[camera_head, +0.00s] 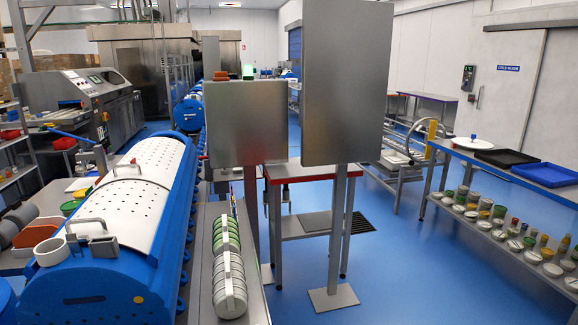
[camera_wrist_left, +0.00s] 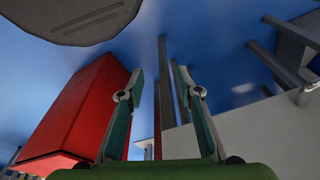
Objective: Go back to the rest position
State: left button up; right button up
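In the left wrist view my left gripper (camera_wrist_left: 159,85) is open. Its two fingers stand apart with nothing between them, and blue floor and grey posts show beyond. I cannot make out either gripper clearly in the head view. A carrier (camera_head: 228,235) with a row of green-edged round tubs lies on the grey bench at the centre front. A second carrier (camera_head: 229,285) with pale grey tubs lies just in front of it. Both rest on the bench with no gripper seen on them.
Two grey panels on posts, a smaller one (camera_head: 247,125) and a taller one (camera_head: 346,85), block the middle. A blue machine (camera_head: 95,285) stands at left. A red-edged table (camera_head: 312,170) is behind the panels. Blue floor (camera_head: 420,260) is clear at right, before shelves of tubs.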

pick_arm(q)
jog(key=s+a+f+g+b, duration=0.1)
jog(key=s+a+f, duration=0.1)
jog(key=s+f, duration=1.1)
jog(key=shift+s+a, duration=0.35)
jog(key=shift+s, duration=0.6)
jog(key=shift+c, duration=0.3)
